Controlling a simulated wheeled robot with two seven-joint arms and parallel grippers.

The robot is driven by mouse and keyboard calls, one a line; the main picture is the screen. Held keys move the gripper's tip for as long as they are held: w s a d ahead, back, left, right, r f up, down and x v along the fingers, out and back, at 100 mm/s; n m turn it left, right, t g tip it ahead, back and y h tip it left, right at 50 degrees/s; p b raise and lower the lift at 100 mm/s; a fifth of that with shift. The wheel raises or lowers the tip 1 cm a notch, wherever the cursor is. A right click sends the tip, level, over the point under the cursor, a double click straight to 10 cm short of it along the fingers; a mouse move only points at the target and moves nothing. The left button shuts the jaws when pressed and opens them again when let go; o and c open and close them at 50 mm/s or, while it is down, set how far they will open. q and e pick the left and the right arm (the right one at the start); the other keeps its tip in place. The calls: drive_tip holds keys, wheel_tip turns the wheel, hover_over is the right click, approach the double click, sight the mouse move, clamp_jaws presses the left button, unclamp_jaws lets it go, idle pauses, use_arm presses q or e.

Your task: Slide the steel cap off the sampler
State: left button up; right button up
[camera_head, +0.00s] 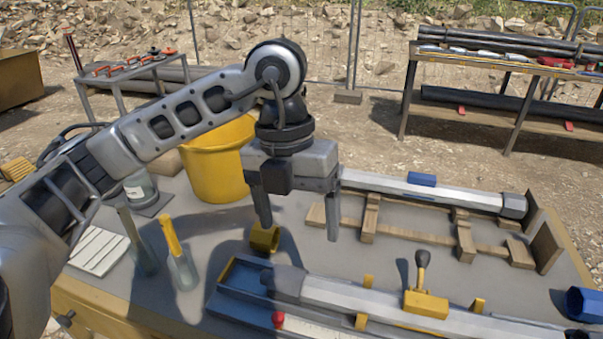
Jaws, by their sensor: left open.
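A pale tubular sampler (385,299) lies in a blue tray (225,304) at the front of the table. A grey steel cap (287,283) covers its left end. A yellow clamp (427,304) with a black handle sits over the sampler. My left gripper (298,215) points down above the table, behind the cap and apart from it. Its two fingers are spread, with nothing between them. A second pale tube (455,194) rests on a wooden rack behind, with a dark grey end piece (514,206) at its right. My right gripper is not in view.
A yellow ring (264,239) stands close to my left gripper's left finger. A yellow bucket (212,165), glass jar (141,190) and bottle (183,269) stand to the left. A blue ring (584,303) lies at the right edge. A wooden rack (410,236) fills the back right.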

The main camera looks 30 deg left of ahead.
sight(288, 274)
use_arm(q)
drive_tip(key=shift+n+t+y, duration=0.4)
drive_tip(key=shift+n+y, duration=0.1)
drive_tip(key=shift+y, duration=0.4)
drive_tip(key=a, duration=0.1)
drive_tip(key=w+a+r, duration=0.1)
drive_tip(key=a, duration=0.1)
drive_tip(key=shift+w+a+r, duration=0.15)
drive_tip(key=shift+w+r, duration=0.15)
drive_tip(key=shift+r, duration=0.1)
wheel_tip(288, 274, down, 15)
drive_tip(key=shift+r+p, duration=0.1)
drive_tip(key=shift+p, duration=0.5)
drive_tip(key=shift+f, duration=0.6)
drive_tip(key=shift+c, duration=0.3)
